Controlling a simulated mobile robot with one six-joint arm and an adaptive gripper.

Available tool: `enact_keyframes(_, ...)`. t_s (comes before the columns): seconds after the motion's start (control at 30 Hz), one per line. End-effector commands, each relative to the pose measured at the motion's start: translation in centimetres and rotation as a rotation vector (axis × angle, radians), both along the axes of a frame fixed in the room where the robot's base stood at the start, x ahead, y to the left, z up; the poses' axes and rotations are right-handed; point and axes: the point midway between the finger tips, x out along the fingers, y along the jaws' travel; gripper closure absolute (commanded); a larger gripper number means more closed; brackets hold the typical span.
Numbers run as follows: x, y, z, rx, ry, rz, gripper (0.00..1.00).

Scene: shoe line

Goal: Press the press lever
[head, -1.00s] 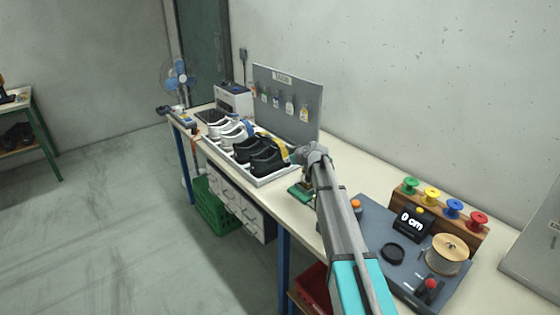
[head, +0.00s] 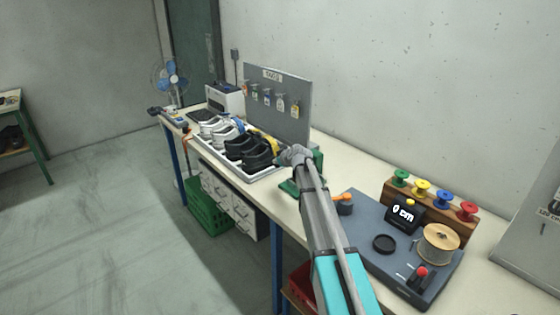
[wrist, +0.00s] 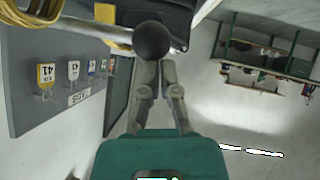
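The press lever shows in the wrist view as a metal rod with a round black knob (wrist: 153,40). My gripper (wrist: 158,66) has its two fingertips close together, right at the knob's lower edge in that view. I cannot tell whether they touch it, and nothing shows between them. In the head view my gripper (head: 284,156) is beside the green press (head: 318,157), whose base sits on the bench near the shoe tray. My arm hides part of the press, and the lever is not clear there.
A white tray (head: 262,175) of white and black shoes lies left of the press. To the right is a dark station (head: 365,225) with a display, colored spools and a cord reel (head: 438,244).

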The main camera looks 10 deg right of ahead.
Motion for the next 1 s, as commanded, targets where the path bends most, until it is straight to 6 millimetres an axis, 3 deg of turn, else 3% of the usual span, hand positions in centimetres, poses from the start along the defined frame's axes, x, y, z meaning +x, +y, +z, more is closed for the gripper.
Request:
enact_keyframes(0.43, -0.2, -0.3, 0.6, -0.004, 0.006, 0.0, 1.0)
enact_keyframes(0.93, -0.8, 0.3, 4.7, 0.0, -0.001, -0.001, 1.0)
enact_keyframes(1.0, -2.0, -0.1, 5.2, 0.0, -0.002, -0.001, 1.0)
